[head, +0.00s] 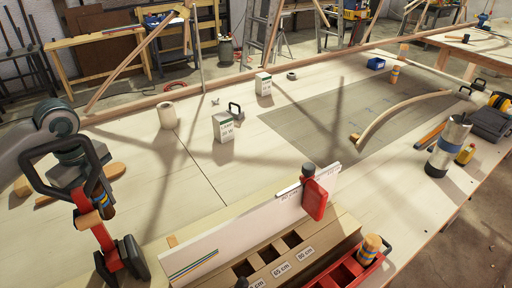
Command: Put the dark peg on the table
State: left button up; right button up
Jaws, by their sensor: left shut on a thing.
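My left gripper (92,206) reaches in from the left and points down over the near left of the table. It is shut on a short brown peg, taken as the dark peg (87,220), which lies across by its tips. The fingers hide part of the peg. The pale wooden table (180,190) stretches away under the gripper. My right gripper is not in view.
A red clamp (315,198) sits on a white board at the front. Another peg (371,244) stands in a red tray. A paper roll (167,115) and a small carton (223,127) stand farther back. A bent lath (400,106) lies right. The centre-left tabletop is mostly clear.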

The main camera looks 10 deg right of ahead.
aim_at(108, 217)
pick_arm(q)
jog(key=shift+s+a, duration=0.1)
jog(key=shift+a, duration=0.05)
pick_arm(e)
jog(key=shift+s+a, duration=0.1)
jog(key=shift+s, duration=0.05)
pick_arm(q)
jog(key=shift+f, duration=0.6)
notch_tip(108, 217, down, 5)
jog(key=shift+r+p, duration=0.2)
jog(key=shift+p, duration=0.55)
jog(key=shift+f, duration=0.2)
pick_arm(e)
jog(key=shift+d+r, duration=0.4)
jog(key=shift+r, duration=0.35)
pick_arm(q)
jog(key=shift+f, duration=0.1)
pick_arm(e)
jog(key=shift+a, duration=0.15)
